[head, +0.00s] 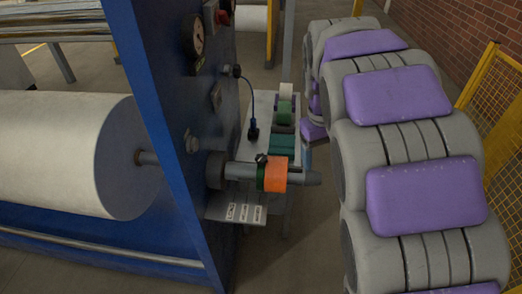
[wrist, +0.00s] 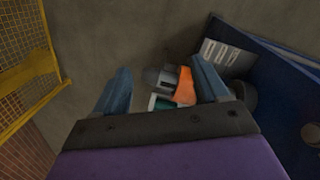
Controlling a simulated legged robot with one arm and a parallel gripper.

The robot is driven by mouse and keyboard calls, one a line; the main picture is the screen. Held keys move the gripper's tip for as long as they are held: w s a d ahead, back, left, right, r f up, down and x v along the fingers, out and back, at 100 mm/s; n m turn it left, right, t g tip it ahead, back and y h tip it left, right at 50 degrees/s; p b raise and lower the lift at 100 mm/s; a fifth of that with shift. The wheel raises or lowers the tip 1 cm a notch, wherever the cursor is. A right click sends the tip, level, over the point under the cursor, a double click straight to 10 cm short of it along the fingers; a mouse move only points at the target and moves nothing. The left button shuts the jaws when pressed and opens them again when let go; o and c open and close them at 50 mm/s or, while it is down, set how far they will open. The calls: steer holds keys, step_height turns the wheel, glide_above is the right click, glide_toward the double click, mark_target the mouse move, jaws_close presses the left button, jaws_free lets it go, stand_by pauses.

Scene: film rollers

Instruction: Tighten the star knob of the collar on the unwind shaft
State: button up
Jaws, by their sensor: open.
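The unwind shaft (head: 240,171) sticks out from the blue machine frame to the right in the head view. A green collar (head: 260,176) sits around it, with a small dark star knob (head: 262,158) on its top. An orange sleeve (head: 275,174) is around the shaft just right of the collar. In the wrist view, my gripper (wrist: 159,66) has its two blue fingers wide apart and nothing held. The orange sleeve (wrist: 185,88) and the shaft's end (wrist: 151,76) show beyond and between the fingers. I cannot make out the star knob there; the right finger partly blocks that area.
A cart (head: 257,107) with green and teal items stands behind the shaft. A large white film roll (head: 60,150) is left of the blue frame (head: 165,130). A small labelled plate (head: 243,211) lies under the shaft. A yellow mesh fence (head: 497,100) is at right.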

steer(key=w+a+n+p, duration=0.25)
steer(key=w+a, duration=0.45)
steer(key=w, duration=0.4)
steer(key=n+t+p, duration=0.1)
steer(key=n, duration=0.4)
glide_toward(261, 157)
steer(key=shift+y, duration=0.4)
steer(key=f, duration=0.5)
steer(key=d+f, duration=0.1)
steer(key=f, duration=0.2)
steer(key=shift+w+f, duration=0.25)
steer(key=shift+f, duration=0.05)
steer(key=c, duration=1.1)
